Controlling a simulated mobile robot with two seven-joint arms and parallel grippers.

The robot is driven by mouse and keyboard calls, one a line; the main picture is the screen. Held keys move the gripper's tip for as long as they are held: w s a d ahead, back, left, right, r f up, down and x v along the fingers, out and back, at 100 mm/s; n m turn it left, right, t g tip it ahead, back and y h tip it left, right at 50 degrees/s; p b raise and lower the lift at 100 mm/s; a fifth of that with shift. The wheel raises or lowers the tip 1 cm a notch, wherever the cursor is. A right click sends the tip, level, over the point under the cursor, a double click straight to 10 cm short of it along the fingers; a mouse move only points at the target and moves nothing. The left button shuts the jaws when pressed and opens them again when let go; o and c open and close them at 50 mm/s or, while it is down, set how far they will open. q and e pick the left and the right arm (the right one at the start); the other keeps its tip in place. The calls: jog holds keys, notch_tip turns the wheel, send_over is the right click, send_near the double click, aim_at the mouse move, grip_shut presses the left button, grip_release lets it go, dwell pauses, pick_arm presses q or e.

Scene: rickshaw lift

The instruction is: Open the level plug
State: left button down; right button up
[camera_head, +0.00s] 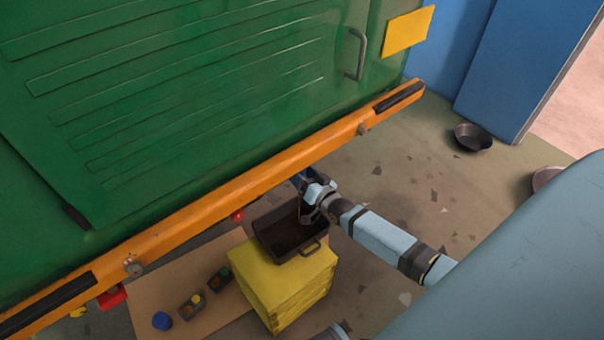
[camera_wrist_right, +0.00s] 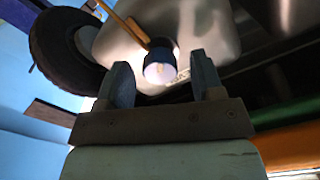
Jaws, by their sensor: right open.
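In the right wrist view, a short round blue-rimmed fitting with a bright end face (camera_wrist_right: 160,62) hangs under a shiny metal housing (camera_wrist_right: 205,30). It looks like the level plug, but I cannot be sure. My right gripper (camera_wrist_right: 164,80) is open, with the fitting showing between its two fingers; whether they touch it I cannot tell. In the head view my right gripper (camera_head: 314,192) is under the orange rail, just above a dark tray (camera_head: 285,238), and partly hidden. The plug is not visible there. My left gripper is not in view.
The green vehicle side (camera_head: 180,90) and orange rail (camera_head: 250,185) overhang the work area. The tray rests on a yellow block (camera_head: 285,290). A brown board (camera_head: 165,275) with small parts lies left of it. A tyre (camera_wrist_right: 60,48) is beside the housing. A dark bowl (camera_head: 473,137) is on the floor.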

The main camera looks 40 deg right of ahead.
pick_arm(q)
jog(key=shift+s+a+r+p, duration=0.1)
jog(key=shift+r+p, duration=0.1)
jog(key=shift+p, duration=0.55)
pick_arm(e)
jog(key=s+d, duration=0.1)
jog(key=s, duration=1.2)
